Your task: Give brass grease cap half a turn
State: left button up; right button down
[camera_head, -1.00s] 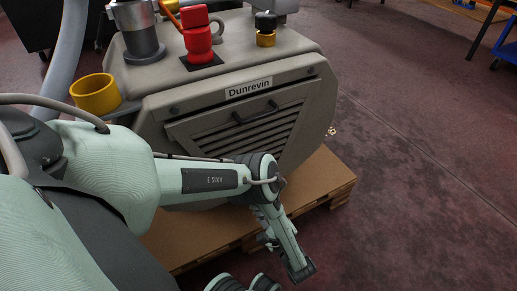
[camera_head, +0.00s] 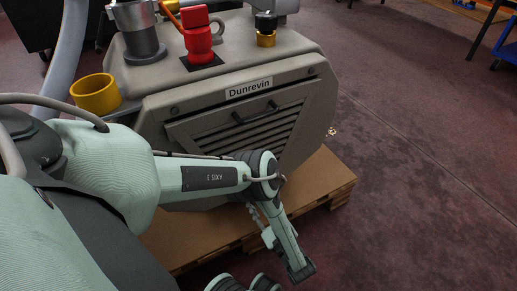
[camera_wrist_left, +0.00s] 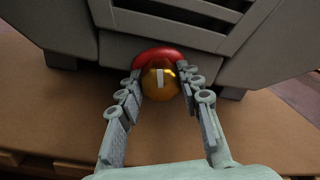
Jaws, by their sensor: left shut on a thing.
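The brass grease cap (camera_wrist_left: 160,84) shows in the left wrist view as a round golden knob low on the machine's front. A white mark (camera_wrist_left: 160,78) on its face stands nearly upright. A red collar (camera_wrist_left: 158,56) sits behind it. My left gripper (camera_wrist_left: 160,75) is shut on the cap, one finger on each side. In the head view the left gripper (camera_head: 256,215) shows small beside the lower front of the machine, and the cap cannot be made out there. My right gripper is not in view.
The grey Dunrevin machine (camera_head: 158,126) stands on a wooden pallet (camera_head: 318,180). Its front has a louvred panel with a dark handle (camera_head: 255,113). A red fitting (camera_head: 199,42) and a yellow cup (camera_head: 95,94) are higher up.

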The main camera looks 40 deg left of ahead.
pick_arm(q)
jog(key=shift+s+d, duration=0.1)
jog(key=shift+s, duration=0.05)
jog(key=o, duration=1)
jog(key=shift+o, duration=0.8)
